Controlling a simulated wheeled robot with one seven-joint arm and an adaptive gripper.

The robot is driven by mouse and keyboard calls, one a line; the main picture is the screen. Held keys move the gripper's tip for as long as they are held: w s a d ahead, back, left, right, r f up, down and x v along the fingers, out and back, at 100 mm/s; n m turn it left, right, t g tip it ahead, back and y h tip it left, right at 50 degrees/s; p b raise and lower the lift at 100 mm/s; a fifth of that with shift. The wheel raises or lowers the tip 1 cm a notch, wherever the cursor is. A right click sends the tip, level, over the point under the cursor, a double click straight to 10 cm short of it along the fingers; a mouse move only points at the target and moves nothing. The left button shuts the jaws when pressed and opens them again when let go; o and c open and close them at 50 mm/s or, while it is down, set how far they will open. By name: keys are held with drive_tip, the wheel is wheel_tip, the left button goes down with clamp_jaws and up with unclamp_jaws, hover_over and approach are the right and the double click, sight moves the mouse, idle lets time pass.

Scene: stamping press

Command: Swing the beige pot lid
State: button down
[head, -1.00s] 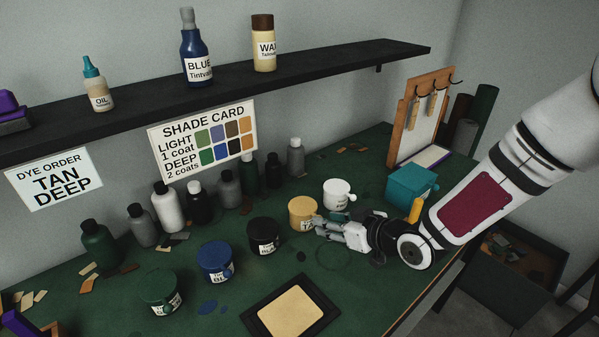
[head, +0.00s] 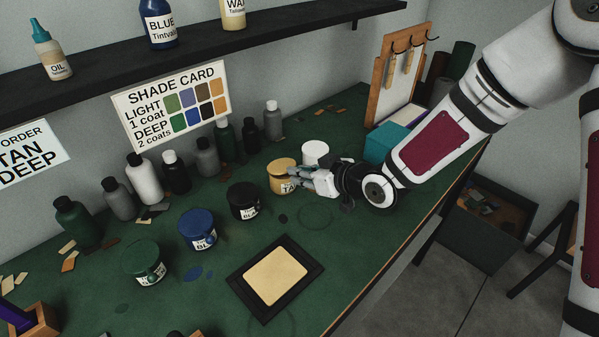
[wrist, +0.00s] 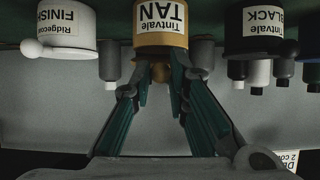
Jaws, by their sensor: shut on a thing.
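The beige pot (head: 280,180), labelled TAN, stands on the green bench with its beige lid (head: 281,164) on top. In the wrist view the beige pot (wrist: 161,12) appears upside down at top centre, and its small round lid knob (wrist: 161,73) lies between the fingertips. My gripper (head: 297,178) reaches in from the right at the pot's front right side. In the wrist view my gripper (wrist: 160,78) is shut on the knob. The fingers hide part of the pot's side and label in the head view.
The white pot (head: 315,152) stands close behind right, and the black pot (head: 243,201) to the left. Blue (head: 198,230) and green (head: 144,262) pots are farther left. A teal box (head: 384,146) sits beside my arm. A dark tray (head: 246,293) holds a tan piece in front.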

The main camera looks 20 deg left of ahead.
drive_tip(key=shift+a+r, duration=0.15)
drive_tip(key=shift+r, duration=0.15)
drive_tip(key=shift+w+a+r+p, duration=0.2)
drive_tip(key=shift+a+r, duration=0.1)
drive_tip(key=shift+r, duration=0.35)
drive_tip(key=shift+w+a+r+p, duration=0.15)
drive_tip(key=shift+a+r+p, duration=0.1)
drive_tip(key=shift+r, duration=0.4)
drive_tip(key=shift+a, duration=0.1)
drive_tip(key=shift+r, duration=0.1)
drive_tip(key=shift+w+a+r, duration=0.3)
drive_tip(key=shift+a+r, duration=0.2)
drive_tip(key=shift+r, duration=0.05)
drive_tip(key=shift+w+a+r, duration=0.3)
drive_tip(key=shift+a+r, duration=0.15)
drive_tip(key=shift+r, duration=0.05)
drive_tip(key=shift+w+a+r+b, duration=0.2)
drive_tip(key=shift+w+a+r, duration=0.15)
drive_tip(key=shift+a, duration=0.25)
drive_tip(key=shift+w+a+r+b, duration=0.15)
drive_tip(key=shift+w+a+r, duration=0.2)
drive_tip(key=shift+a, duration=0.2)
drive_tip(key=shift+a, duration=0.1)
